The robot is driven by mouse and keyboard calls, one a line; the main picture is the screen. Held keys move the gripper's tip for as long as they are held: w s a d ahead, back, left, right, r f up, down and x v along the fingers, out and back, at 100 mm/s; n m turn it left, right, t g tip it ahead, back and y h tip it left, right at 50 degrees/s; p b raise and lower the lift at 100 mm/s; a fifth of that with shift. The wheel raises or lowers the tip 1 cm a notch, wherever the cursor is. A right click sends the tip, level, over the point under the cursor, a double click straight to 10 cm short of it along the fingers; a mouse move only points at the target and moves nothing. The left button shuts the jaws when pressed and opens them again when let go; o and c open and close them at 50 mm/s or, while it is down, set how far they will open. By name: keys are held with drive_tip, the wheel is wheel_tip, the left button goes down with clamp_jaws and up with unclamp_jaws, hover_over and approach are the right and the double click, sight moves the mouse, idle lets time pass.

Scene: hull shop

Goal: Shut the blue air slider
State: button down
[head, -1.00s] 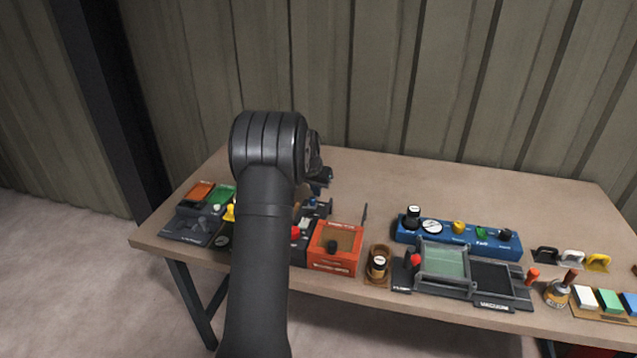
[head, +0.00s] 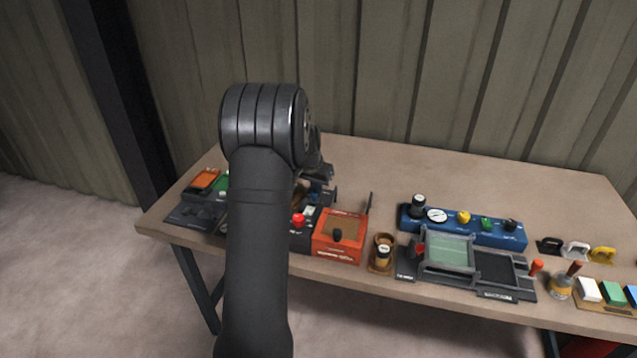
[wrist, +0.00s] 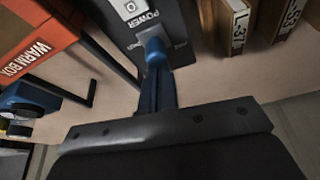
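My gripper (wrist: 157,93) is in the wrist view with its two narrow fingers close together, reaching up from a dark crossbar. A rounded blue piece (wrist: 155,49), which looks like the knob of the blue air slider, shows right at the fingertips. It lies over the edge of a dark panel (wrist: 184,40) marked POWER. I cannot tell whether the fingers touch it. In the head view my gripper (head: 318,174) is low over the back of the dark unit (head: 301,239) with the red button. My arm hides much of that unit.
An orange WARM BOX (head: 340,237) stands right of the dark unit, with a thin dark upright handle (head: 369,203). A blue gauge box (head: 465,230) and a vacuum frame (head: 448,252) are farther right. Binders (wrist: 238,22) show in the wrist view. The table's back is clear.

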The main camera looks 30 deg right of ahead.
sight(318, 198)
drive_tip(key=shift+s+a+f, duration=0.15)
drive_tip(key=shift+f, duration=0.05)
drive_tip(key=shift+w+d, duration=0.3)
drive_tip(key=shift+d, duration=0.1)
drive_tip(key=w+d, duration=0.1)
drive_tip(key=w+d+r, duration=0.1)
drive_tip(key=shift+d, duration=0.35)
drive_tip(key=v, duration=0.9)
drive_tip(key=shift+r, duration=0.25)
drive_tip(key=shift+s+a+f, duration=0.1)
